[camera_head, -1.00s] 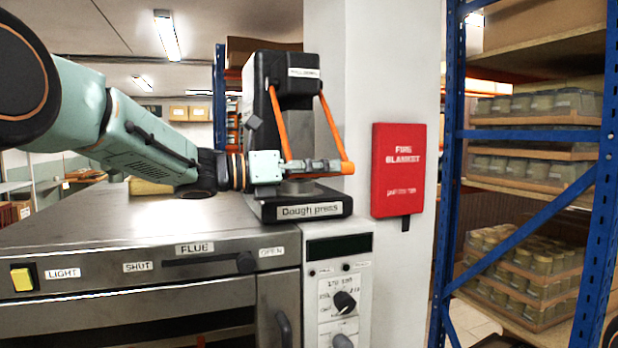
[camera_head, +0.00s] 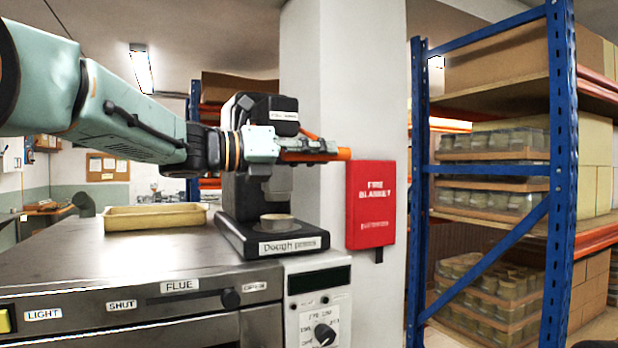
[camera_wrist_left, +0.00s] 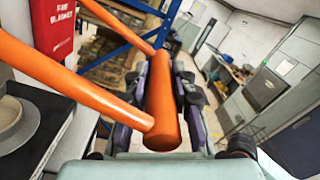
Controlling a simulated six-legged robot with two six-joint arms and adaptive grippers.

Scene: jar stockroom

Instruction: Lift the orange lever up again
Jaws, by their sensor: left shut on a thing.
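The orange lever (camera_head: 343,154) belongs to the black dough press (camera_head: 262,115), which stands on the steel oven top (camera_head: 120,253). In the head view the lever's bar is level with the upper part of the press, mostly covered by my gripper. My left gripper (camera_head: 318,150) is shut on this bar. In the left wrist view the orange crossbar (camera_wrist_left: 161,100) lies between the two fingers, with two orange side arms running off left. A pale round piece (camera_head: 277,221) sits on the press base, with a clear gap above it. My right gripper is not in view.
A tan tray (camera_head: 155,217) sits on the oven top left of the press. A red fire blanket case (camera_head: 371,205) hangs on the white pillar (camera_head: 335,70) to the right. A blue rack (camera_head: 565,150) with jars stands further right.

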